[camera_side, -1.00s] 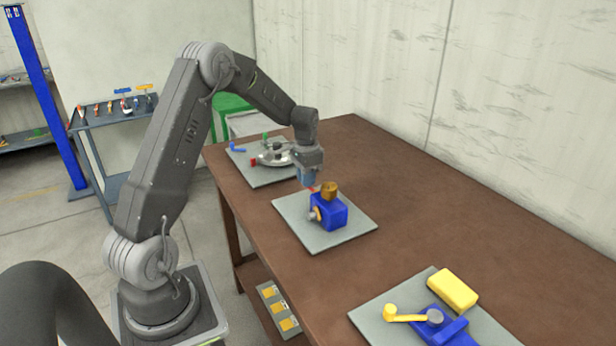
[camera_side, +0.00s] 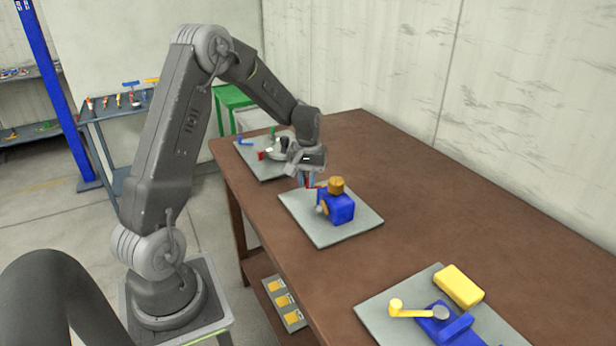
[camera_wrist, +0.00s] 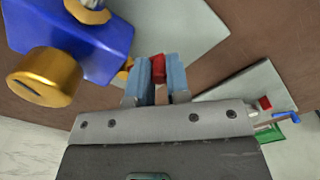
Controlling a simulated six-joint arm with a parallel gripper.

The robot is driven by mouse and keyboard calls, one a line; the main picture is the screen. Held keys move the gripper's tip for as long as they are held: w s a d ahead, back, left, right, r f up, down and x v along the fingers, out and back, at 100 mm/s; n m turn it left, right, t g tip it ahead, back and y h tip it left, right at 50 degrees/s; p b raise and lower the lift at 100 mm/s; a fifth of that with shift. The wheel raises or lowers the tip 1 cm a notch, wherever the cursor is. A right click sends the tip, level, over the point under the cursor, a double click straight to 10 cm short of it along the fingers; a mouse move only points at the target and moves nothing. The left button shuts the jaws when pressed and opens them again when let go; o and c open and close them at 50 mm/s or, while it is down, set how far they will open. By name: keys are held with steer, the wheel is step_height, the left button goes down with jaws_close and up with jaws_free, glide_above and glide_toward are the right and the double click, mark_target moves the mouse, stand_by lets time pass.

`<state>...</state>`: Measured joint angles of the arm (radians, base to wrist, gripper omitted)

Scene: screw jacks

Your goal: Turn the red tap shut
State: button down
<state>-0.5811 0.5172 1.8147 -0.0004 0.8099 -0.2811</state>
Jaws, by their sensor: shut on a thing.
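My gripper (camera_side: 306,180) is low beside the blue block, on its far left side in the side view. In the wrist view its two blue-grey fingers (camera_wrist: 160,72) are shut on a red handle (camera_wrist: 159,66). Only a sliver of this red handle (camera_side: 316,184) shows in the side view. The blue block (camera_side: 338,208) has a brass knob (camera_side: 337,186) on top and sits on a grey plate (camera_side: 345,238). The block (camera_wrist: 104,50) and brass knob (camera_wrist: 45,77) are large in the wrist view. The fingers hide where the red handle attaches.
Behind my gripper, another grey plate (camera_side: 262,172) holds a silver round part with blue (camera_side: 244,141), green and red (camera_wrist: 265,103) handles. At the front right, a plate (camera_side: 375,318) holds a yellow block (camera_side: 459,285) and a yellow crank (camera_side: 408,310). The right tabletop is clear.

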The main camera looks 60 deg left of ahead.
steer(key=shift+s+d+n, duration=0.1)
steer(key=shift+d+n, duration=0.3)
steer(key=shift+n, duration=0.7)
steer(key=c, duration=1.2)
jaws_free()
steer(key=shift+o, duration=0.5)
steer(key=shift+d, duration=0.1)
